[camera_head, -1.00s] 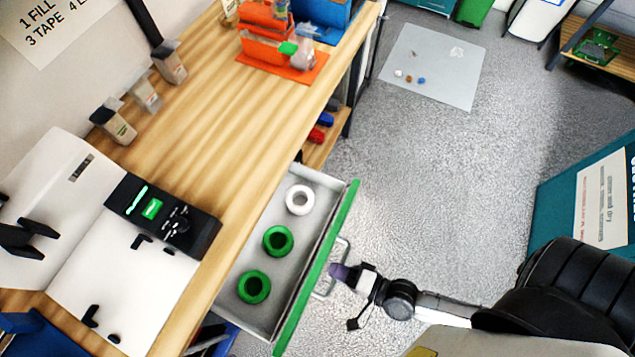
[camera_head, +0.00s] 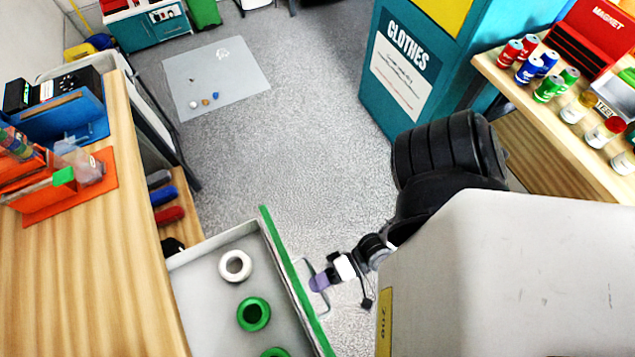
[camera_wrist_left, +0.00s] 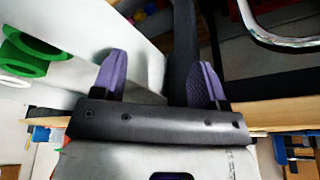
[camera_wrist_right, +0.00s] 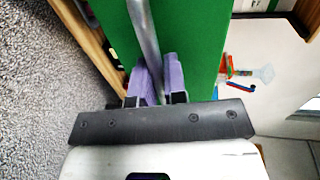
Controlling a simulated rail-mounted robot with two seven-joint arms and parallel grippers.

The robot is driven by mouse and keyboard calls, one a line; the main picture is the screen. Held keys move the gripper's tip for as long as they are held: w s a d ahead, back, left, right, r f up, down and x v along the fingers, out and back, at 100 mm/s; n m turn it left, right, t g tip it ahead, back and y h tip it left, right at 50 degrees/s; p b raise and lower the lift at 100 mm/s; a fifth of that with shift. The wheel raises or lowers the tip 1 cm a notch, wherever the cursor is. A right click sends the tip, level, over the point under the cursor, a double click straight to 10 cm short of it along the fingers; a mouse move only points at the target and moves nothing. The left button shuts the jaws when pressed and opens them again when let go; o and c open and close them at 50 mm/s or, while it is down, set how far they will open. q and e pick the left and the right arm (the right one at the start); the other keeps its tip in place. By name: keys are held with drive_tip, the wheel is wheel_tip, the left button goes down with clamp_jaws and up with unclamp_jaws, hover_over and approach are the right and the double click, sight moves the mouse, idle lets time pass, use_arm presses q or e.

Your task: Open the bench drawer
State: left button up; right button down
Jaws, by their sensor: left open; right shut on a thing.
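The bench drawer (camera_head: 205,292) stands pulled out from the wooden bench, with its green front (camera_head: 290,272) away from the bench. A white ring (camera_head: 235,265) and green rings (camera_head: 253,314) lie inside it. My right gripper (camera_head: 319,283) is at the metal handle on the outer face of the front. In the right wrist view its purple fingers (camera_wrist_right: 153,82) are shut on the handle (camera_wrist_right: 144,35), in front of the green panel. My left gripper (camera_wrist_left: 160,80) shows only in its wrist view, open, with nothing between the purple fingers; green rings are at its left.
The bench top (camera_head: 85,260) holds orange and blue holders. A teal clothes bin (camera_head: 405,75) stands ahead, and a wooden shelf (camera_head: 570,125) with cans is at the right. Grey floor (camera_head: 270,150) is clear around a pale mat (camera_head: 215,78).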

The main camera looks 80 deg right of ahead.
drive_tip(key=c, duration=1.2)
unclamp_jaws()
drive_tip(key=p+v, duration=0.1)
drive_tip(key=v, duration=1.3)
drive_tip(key=shift+w+a, duration=0.1)
